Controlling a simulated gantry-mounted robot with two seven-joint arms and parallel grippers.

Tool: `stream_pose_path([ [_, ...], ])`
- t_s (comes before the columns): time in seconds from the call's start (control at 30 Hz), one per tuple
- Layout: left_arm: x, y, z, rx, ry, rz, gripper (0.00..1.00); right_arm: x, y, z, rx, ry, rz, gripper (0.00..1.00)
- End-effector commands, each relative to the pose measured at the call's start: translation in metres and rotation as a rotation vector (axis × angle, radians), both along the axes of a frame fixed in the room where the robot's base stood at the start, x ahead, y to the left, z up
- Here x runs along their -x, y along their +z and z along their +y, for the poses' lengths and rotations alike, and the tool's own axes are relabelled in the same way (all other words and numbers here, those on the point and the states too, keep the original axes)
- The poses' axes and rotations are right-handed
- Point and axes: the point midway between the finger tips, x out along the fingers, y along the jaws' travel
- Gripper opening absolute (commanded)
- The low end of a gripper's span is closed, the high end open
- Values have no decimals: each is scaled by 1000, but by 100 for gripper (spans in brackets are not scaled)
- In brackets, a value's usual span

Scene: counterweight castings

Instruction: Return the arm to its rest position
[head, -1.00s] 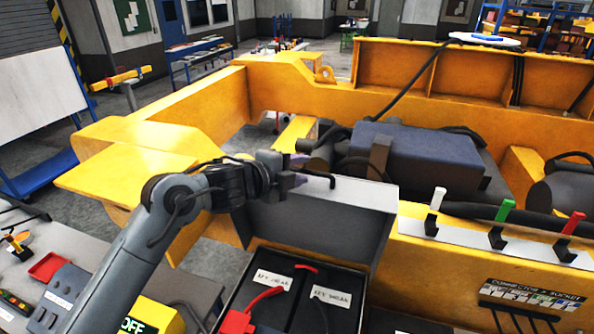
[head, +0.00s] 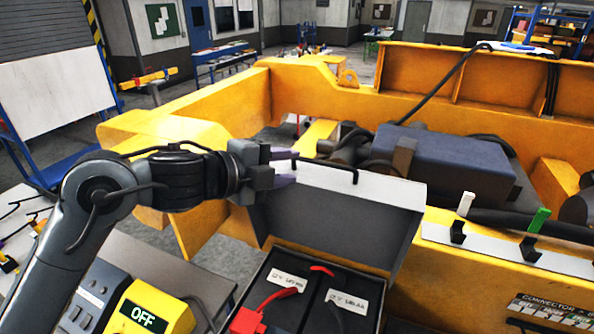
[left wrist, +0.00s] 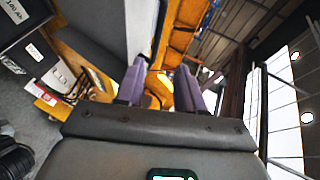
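I cannot tell whether a finger touches the handle. My left arm (head: 85,210) reaches in from the lower left, over the side table. My right gripper is in neither view.
The open black box (head: 253,290) below the lid holds labelled units with red and black cables. A yellow box marked OFF (head: 150,308) stands on the side table (head: 175,262). The yellow frame (head: 225,95) surrounds the dark machinery (head: 445,160). Grey floor shows behind the arm.

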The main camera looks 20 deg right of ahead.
Motion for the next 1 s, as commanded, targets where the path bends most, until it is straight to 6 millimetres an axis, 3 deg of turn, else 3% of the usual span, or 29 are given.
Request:
stream_pose_path([
  [0.43, 3, 3, 6, 0, 0, 1, 38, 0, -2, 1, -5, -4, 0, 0],
  [0.57, 2, -9, 6, -1, 1, 21, 38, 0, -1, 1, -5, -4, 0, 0],
  [0.67, 0, -35, 6, -1, 0, 69, 38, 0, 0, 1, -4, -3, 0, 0],
  [0.77, 0, -82, 5, 0, -1, 155, 38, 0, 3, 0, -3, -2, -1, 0],
  [0.87, 7, -144, 5, 16, -2, 277, 38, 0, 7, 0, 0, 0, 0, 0],
  [1.0, 38, -224, 1, 68, -16, 446, 38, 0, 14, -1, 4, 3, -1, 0],
])
